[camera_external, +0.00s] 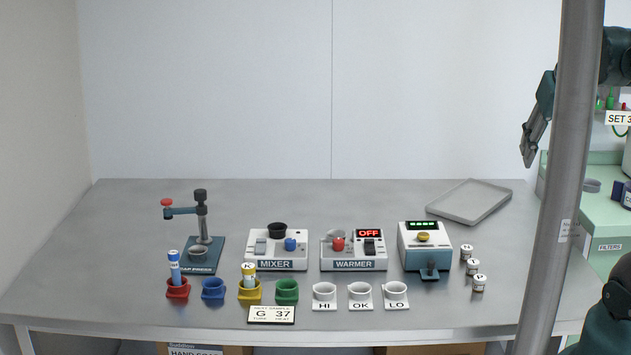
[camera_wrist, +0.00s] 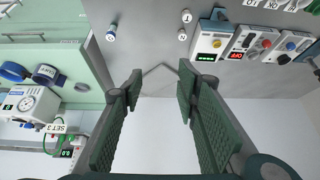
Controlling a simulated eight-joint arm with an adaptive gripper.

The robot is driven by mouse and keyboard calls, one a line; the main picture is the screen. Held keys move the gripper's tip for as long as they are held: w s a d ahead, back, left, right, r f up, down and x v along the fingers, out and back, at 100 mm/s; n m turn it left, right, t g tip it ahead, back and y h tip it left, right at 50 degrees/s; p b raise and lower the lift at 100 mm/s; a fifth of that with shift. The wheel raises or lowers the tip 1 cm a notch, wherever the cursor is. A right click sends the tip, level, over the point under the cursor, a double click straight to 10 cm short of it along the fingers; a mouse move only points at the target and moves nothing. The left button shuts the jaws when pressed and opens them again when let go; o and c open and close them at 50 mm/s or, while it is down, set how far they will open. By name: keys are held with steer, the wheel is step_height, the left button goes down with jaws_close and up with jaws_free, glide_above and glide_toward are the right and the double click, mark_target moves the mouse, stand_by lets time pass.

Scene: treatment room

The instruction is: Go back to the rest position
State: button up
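My gripper (camera_external: 528,150) hangs in the air at the right side of the external view, partly beside a grey vertical pole (camera_external: 572,150). It is above and behind the right end of the steel table (camera_external: 120,240). In the wrist view my gripper (camera_wrist: 160,85) shows two dark green fingers spread apart, with nothing between them. The wrist view is turned, with the table and its devices at the top and the pale wall below. No object is near the fingertips.
A grey tray (camera_external: 470,201) lies at the table's back right. A mixer (camera_external: 277,250), a warmer (camera_external: 353,250) reading OFF and a device with a green display (camera_external: 425,247) stand along the table. Small white vials (camera_external: 473,267) stand at right. A green cabinet (camera_external: 590,215) is beyond the pole.

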steer(key=s+d+f+t, duration=0.1)
steer(key=s+d+f, duration=0.1)
steer(key=s+d, duration=0.2)
steer(key=shift+s+d+h, duration=0.2)
steer(key=shift+s+h, duration=0.05)
steer(key=shift+h, duration=0.05)
steer(key=shift+f, duration=0.1)
stand_by(2.9)
